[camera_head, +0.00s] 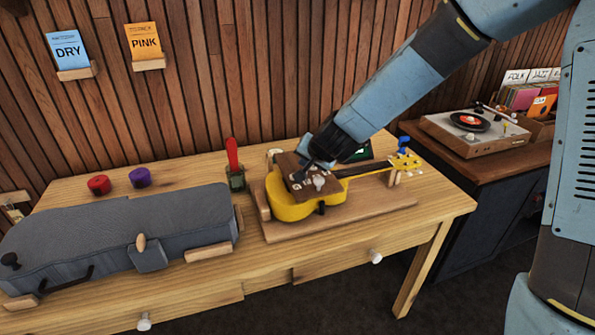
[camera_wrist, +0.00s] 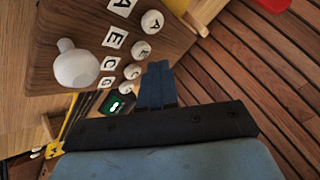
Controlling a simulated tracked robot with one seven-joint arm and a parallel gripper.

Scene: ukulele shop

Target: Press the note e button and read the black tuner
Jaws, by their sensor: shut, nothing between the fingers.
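The note buttons are round white knobs on a brown board over the yellow ukulele (camera_head: 300,208). In the wrist view letter labels A, E, C and G run in a row beside them; the E button (camera_wrist: 140,50) is next to the E label (camera_wrist: 115,38). My gripper (camera_head: 308,166) is shut and empty, low over the board; its fingertips (camera_wrist: 157,64) appear just right of the E and C buttons. I cannot tell whether they touch. The black tuner (camera_head: 357,153) stands behind the ukulele neck, partly hidden by my arm. Its green screen (camera_wrist: 115,104) glows, but the mark is too small to read.
A large white knob (camera_wrist: 76,66) stands on the board. A grey case (camera_head: 120,235) fills the table's left. A red-handled tool (camera_head: 233,160), a red roll (camera_head: 99,185) and a purple roll (camera_head: 140,177) stand behind. A record player (camera_head: 472,127) is at right.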

